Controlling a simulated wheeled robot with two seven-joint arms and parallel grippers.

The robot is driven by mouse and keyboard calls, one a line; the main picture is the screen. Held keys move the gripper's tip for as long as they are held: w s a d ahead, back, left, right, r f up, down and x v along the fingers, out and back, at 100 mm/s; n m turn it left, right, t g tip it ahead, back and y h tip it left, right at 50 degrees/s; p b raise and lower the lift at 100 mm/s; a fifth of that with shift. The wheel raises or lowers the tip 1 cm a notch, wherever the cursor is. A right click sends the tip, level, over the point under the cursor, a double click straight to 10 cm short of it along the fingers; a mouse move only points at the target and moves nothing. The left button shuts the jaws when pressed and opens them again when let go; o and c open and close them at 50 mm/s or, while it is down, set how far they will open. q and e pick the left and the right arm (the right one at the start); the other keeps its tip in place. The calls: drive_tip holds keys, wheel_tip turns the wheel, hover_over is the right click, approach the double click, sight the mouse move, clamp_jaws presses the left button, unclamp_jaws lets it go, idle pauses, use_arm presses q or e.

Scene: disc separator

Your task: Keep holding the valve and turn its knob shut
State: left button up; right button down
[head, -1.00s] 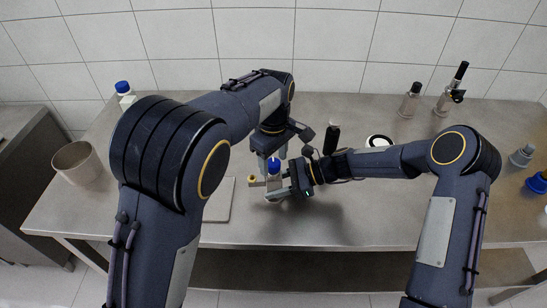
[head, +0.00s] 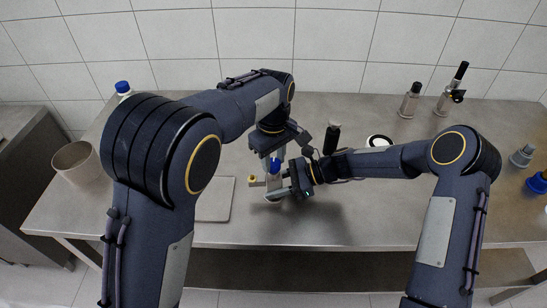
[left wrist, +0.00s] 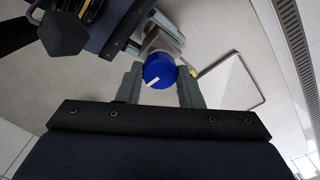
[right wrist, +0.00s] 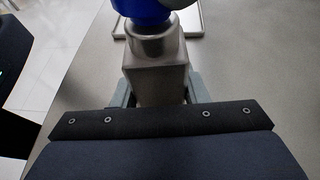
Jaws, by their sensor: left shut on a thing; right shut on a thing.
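The valve has a grey metal body (right wrist: 155,82) and a round blue knob (left wrist: 159,72) with a white line on top. The knob also shows in the head view (head: 274,166), and its lower edge in the right wrist view (right wrist: 142,8). My left gripper (head: 270,160) comes down from above, with its fingers on opposite sides of the knob. My right gripper (head: 279,189) reaches in from the right and is shut on the valve body. A yellow-tipped side port (head: 252,180) points left. The valve's underside is hidden.
A thin plate (head: 214,200) lies on the steel table (head: 340,225), left of the valve. A beige bin (head: 77,160) stands at the left. A dark-capped bottle (head: 331,138) and white disc (head: 378,141) are behind my right arm.

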use_arm(q)
drive_tip(key=m, duration=1.2)
drive_tip(key=shift+m, duration=2)
drive_tip(key=o, duration=1)
